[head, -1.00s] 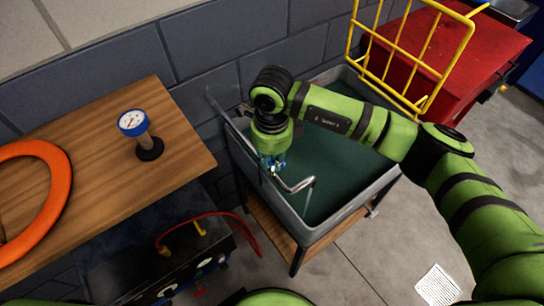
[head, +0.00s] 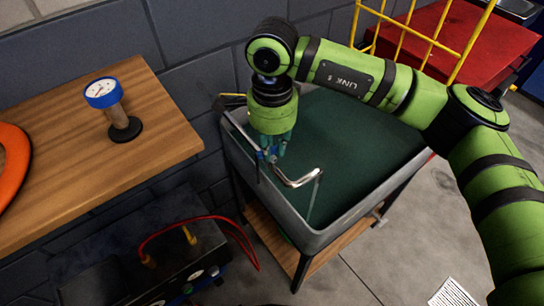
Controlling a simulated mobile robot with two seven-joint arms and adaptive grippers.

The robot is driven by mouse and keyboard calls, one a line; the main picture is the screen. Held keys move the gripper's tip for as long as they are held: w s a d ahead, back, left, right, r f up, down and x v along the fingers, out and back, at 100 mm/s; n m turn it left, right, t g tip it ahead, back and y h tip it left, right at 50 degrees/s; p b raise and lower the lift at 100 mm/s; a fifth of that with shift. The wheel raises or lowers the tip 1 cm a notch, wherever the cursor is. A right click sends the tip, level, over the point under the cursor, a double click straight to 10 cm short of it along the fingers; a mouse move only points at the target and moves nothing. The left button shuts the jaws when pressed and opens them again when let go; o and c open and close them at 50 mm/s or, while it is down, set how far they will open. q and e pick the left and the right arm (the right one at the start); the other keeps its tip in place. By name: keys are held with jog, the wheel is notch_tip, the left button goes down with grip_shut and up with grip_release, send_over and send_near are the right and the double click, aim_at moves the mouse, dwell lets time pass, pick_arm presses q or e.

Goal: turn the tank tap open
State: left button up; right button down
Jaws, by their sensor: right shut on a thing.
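The tank (head: 318,238) is a grey-rimmed tub holding dark green water, on a stand in the middle of the head view. Its tap has a bent chrome spout (head: 297,181) reaching over the water from the left rim. My right gripper (head: 272,153) points down at the tap's base by that rim. It is shut on the tap's handle, which its fingers mostly hide, so I cannot tell the handle's angle. My left gripper is out of view.
A wooden bench (head: 75,190) at left bears a blue-topped gauge (head: 103,93) and an orange ring (head: 10,165). Below is a dark box with a red hose (head: 185,221). A yellow rack (head: 430,38) and red cabinet (head: 463,48) stand behind right.

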aim_at(273, 150)
jog(key=shift+f+n+b, duration=0.1)
jog(key=shift+n+b, duration=1.1)
jog(key=shift+b, duration=0.1)
jog(key=c, duration=1.1)
grip_release()
jog(key=shift+c, duration=0.2)
jog(key=shift+r, duration=0.2)
notch_tip(273, 150, up, 12)
jog(key=shift+f, duration=0.15)
